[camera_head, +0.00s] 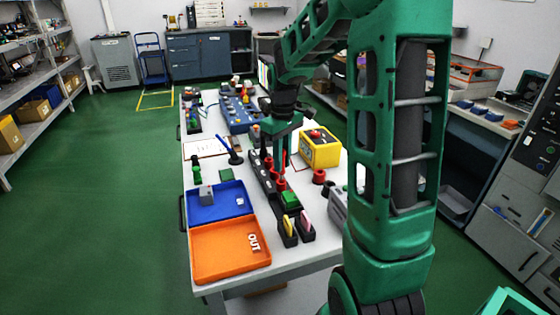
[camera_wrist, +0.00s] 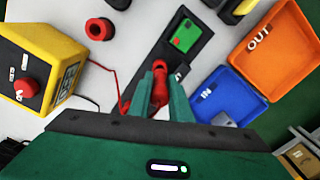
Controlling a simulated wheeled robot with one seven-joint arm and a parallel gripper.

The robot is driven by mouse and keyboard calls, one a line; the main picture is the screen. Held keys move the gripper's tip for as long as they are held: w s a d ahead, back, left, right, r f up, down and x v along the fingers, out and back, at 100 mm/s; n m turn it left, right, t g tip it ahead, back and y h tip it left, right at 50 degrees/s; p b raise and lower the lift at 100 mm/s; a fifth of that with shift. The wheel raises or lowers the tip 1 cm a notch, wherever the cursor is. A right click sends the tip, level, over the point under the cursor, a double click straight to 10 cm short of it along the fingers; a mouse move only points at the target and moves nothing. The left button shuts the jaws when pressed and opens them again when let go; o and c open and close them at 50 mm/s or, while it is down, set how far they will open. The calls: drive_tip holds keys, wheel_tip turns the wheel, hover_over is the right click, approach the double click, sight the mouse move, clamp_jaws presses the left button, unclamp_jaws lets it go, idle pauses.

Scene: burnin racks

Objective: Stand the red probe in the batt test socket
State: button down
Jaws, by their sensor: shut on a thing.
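My gripper (camera_head: 276,146) points down over the table and is shut on the red probe (camera_wrist: 160,86). In the wrist view the probe sits between the green fingertips. In the head view the probe (camera_head: 283,160) hangs upright above the long black rack, its lower end close to it; I cannot tell whether it touches. A red wire runs from the probe towards the yellow tester box (camera_head: 321,150), which has a red knob in the wrist view (camera_wrist: 38,80). A red ring-shaped socket (camera_head: 319,176) stands apart from the rack, also in the wrist view (camera_wrist: 100,29). No batt test label is readable.
The black rack (camera_head: 269,190) holds a green block (camera_head: 290,199). A blue IN tray (camera_head: 219,212) and an orange OUT tray (camera_head: 205,262) lie at left. A blue pen-like probe (camera_head: 229,146) stands behind them. The table's front edge is near.

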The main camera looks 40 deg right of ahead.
drive_tip(key=shift+f, duration=1.7)
idle(0.3)
drive_tip(key=c, duration=1.5)
unclamp_jaws()
drive_tip(key=shift+c, duration=0.2)
drive_tip(key=shift+r, duration=0.15)
wheel_tip(320, 180, up, 10)
drive_tip(key=shift+r, duration=0.25)
drive_tip(key=s+a+f+m, duration=0.1)
drive_tip(key=s+m, duration=0.3)
drive_tip(key=s, duration=1)
drive_tip(key=s+a+f+m, duration=0.1)
drive_tip(key=s+f+m, duration=0.2)
drive_tip(key=s, duration=1.1)
drive_tip(key=shift+s+a+f+m, duration=0.2)
drive_tip(key=shift+a+m, duration=0.2)
drive_tip(key=shift+m, duration=0.4)
